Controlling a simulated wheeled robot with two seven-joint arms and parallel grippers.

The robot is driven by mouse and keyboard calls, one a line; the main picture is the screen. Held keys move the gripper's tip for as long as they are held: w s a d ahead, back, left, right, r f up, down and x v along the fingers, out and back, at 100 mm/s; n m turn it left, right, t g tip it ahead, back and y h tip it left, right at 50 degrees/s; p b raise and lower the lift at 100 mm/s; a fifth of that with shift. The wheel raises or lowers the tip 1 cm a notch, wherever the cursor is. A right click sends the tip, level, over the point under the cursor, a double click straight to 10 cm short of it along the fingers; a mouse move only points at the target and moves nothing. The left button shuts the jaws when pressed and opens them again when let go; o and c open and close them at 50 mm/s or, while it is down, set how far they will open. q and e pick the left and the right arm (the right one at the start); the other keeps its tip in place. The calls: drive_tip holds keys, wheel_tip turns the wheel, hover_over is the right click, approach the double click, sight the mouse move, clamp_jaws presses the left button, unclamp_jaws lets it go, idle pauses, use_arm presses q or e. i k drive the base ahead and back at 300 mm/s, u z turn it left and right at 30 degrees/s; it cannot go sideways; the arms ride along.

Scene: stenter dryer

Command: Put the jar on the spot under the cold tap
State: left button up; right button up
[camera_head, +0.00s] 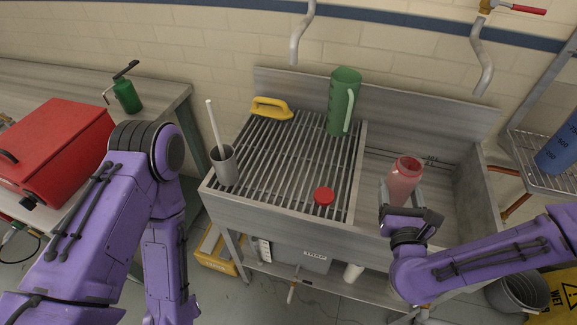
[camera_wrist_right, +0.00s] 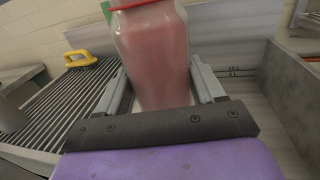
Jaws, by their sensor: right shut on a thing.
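The jar (camera_head: 404,180) is clear with pink-red contents and a red rim. My right gripper (camera_head: 402,200) is shut on it and holds it upright over the front of the right-hand basin. In the right wrist view the jar (camera_wrist_right: 153,60) stands between the two fingers. One grey spout (camera_head: 300,35) hangs over the slatted drainer; its handle is out of view. Another spout (camera_head: 481,62) with a red lever (camera_head: 528,9) hangs over the basin's right part. I cannot make out a marked spot under either spout. My left arm shows, but its gripper is out of view.
On the slatted drainer (camera_head: 285,150) stand a green jug (camera_head: 343,103), a yellow-handled tool (camera_head: 271,108), a grey cup with a stick (camera_head: 224,166) and a red lid (camera_head: 324,196).

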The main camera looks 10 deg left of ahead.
sight(292, 147)
drive_tip(key=u, duration=0.05)
drive_tip(key=k, duration=0.45)
drive_tip(key=u, duration=3.25)
drive_tip(key=k, duration=1.3)
drive_tip(key=z, duration=1.9)
drive_tip(key=i, duration=0.95)
